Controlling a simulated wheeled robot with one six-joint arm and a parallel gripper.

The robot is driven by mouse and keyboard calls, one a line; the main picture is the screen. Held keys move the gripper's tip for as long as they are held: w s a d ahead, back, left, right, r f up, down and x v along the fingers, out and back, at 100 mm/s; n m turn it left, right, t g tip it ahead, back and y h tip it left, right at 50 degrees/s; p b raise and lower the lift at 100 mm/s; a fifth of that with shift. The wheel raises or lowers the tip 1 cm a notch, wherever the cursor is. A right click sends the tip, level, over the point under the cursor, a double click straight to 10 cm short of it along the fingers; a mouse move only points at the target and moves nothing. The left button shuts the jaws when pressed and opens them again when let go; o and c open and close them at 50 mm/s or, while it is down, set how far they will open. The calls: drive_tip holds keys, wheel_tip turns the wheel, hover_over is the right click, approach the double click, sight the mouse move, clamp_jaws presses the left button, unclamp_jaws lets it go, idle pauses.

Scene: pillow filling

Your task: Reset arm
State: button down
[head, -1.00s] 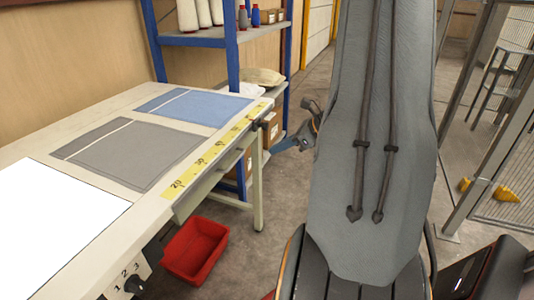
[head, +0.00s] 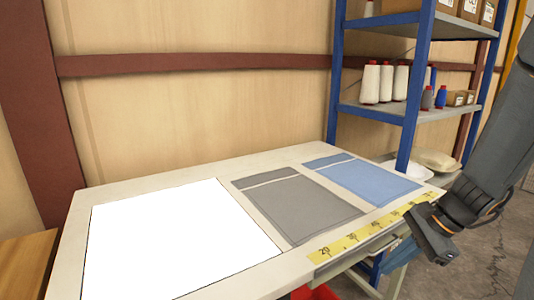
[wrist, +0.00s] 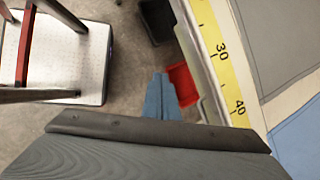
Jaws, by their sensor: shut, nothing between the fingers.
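My gripper shows in the wrist view as two blue fingers (wrist: 158,78) held together with nothing between them. It hangs in the air beside the table's edge, with the floor below it. In the head view my arm comes in from the right and its dark wrist is bent down near the table's right front corner; the fingers are small and partly hidden there. The work table (head: 140,178) carries a white panel (head: 175,240), a grey fabric piece (head: 297,208) and a blue fabric piece (head: 368,182), all lying flat.
A yellow measuring strip (head: 375,232) runs along the table's front edge, close to my gripper in the wrist view (wrist: 222,55). A red bin (wrist: 183,84) stands on the floor below. A blue-framed shelf (head: 412,100) with thread spools (head: 386,83) stands behind the table.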

drive_tip(key=s+a+r+n+g+h+p, duration=0.1)
drive_tip(key=s+a+r+n+h, duration=0.1)
drive_tip(key=s+a+n, duration=0.3)
drive_tip(key=s+a+r+n+g+h+p, duration=0.1)
drive_tip(key=s+a+n, duration=0.4)
drive_tip(key=n, duration=0.7)
drive_tip(key=a+r+h, duration=0.1)
drive_tip(key=a+h, duration=0.1)
drive_tip(key=shift+s+r+n+h+p, duration=0.2)
drive_tip(key=shift+r+n+h+p, duration=0.1)
drive_tip(key=shift+r+n+p, duration=0.1)
